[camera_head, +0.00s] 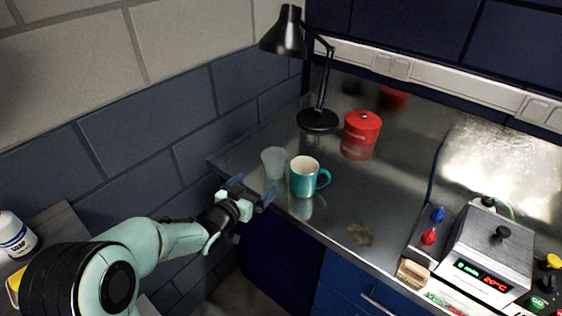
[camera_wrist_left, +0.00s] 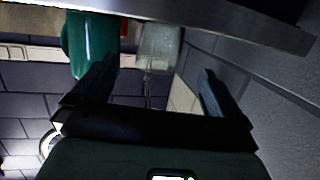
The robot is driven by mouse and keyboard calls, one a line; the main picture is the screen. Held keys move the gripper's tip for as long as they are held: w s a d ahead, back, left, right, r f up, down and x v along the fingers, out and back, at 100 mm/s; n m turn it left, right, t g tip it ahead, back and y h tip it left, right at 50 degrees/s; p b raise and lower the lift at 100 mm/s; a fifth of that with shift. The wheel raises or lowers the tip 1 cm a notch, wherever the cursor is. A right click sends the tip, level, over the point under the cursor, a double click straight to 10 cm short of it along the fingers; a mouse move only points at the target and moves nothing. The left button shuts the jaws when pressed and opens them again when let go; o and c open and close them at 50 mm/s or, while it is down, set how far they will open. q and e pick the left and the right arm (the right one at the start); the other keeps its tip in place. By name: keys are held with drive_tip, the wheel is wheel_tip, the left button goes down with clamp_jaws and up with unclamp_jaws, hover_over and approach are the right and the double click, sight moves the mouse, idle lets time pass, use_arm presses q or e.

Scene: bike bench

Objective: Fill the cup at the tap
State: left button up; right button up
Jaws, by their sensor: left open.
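A clear, frosted cup (camera_head: 274,162) stands upright near the counter's left front edge. A teal mug (camera_head: 304,178) with a white inside stands just right of it, handle to the right. My left gripper (camera_head: 252,188) is open and empty at the counter edge, close in front of the clear cup and apart from it. In the left wrist view, the clear cup (camera_wrist_left: 160,45) shows beyond the gap between the fingers, with the teal mug (camera_wrist_left: 88,42) to its left. No tap can be made out. My right gripper is not in view.
A black lamp (camera_head: 318,118) and a red lidded pot (camera_head: 362,126) stand behind on the metal counter (camera_head: 340,215). A brown stain (camera_head: 360,235) lies in front. At right are a box with red and blue knobs (camera_head: 429,237) and a heated unit (camera_head: 490,250). A wall bounds the left.

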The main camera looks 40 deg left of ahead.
use_arm(q)
approach(280, 162)
drive_tip(key=shift+w+a+f, duration=0.15)
drive_tip(key=shift+w+f, duration=0.1)
drive_tip(key=shift+f, duration=0.05)
drive_tip(key=shift+x, duration=3.2)
drive_tip(key=shift+r, duration=0.2)
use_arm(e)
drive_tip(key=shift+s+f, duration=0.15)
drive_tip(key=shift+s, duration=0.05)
use_arm(q)
drive_tip(key=c, duration=1)
drive_tip(key=shift+r, duration=0.1)
drive_tip(key=shift+c, duration=0.2)
wheel_tip(280, 162, up, 20)
drive_tip(key=p, duration=0.6)
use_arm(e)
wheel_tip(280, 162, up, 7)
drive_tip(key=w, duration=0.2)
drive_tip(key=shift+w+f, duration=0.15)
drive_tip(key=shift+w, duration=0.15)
